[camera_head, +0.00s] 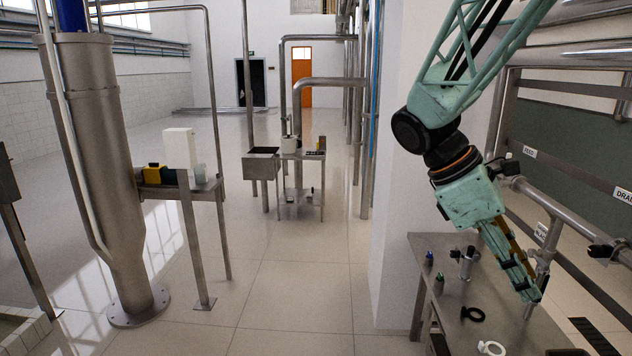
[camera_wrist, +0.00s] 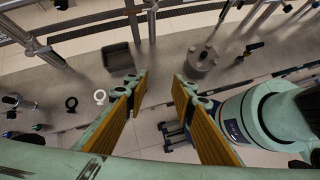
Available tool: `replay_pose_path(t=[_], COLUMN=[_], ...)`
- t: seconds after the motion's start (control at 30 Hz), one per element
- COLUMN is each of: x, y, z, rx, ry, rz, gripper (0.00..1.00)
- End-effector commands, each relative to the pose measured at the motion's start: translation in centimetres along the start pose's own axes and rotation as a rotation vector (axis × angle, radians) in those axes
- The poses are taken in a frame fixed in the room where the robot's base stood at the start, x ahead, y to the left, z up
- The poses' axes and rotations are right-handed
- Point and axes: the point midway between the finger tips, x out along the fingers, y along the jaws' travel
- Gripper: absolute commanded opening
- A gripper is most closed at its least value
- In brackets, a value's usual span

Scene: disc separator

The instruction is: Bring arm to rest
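My arm (camera_head: 462,170) is teal and hangs down from the top right in the head view. My gripper (camera_head: 528,288) points downward over the right part of the metal table (camera_head: 450,303). In the wrist view, the two orange-padded fingers of my gripper (camera_wrist: 160,84) stand wide apart, with nothing between them. The fingers look clear of the tabletop and of the objects on it, though the exact height is hard to tell.
A black ring (camera_head: 472,314), a white ring (camera_head: 491,348) and a metal fitting (camera_head: 467,262) are on the table. Pipes and a valve (camera_head: 603,250) run close on the right. In the wrist view, a grey bin (camera_wrist: 117,57) and a round flanged metal part (camera_wrist: 203,58) lie beyond the fingers.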

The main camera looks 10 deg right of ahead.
Motion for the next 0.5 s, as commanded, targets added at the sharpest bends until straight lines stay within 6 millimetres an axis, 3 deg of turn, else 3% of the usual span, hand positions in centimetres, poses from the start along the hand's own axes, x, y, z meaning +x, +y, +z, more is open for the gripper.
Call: replay_pose_path(t=[0.5], x=[-2.0], y=[-7.2], z=[-1.5], rx=[0.266], ry=[0.215], rz=[0.006], gripper=[0.24])
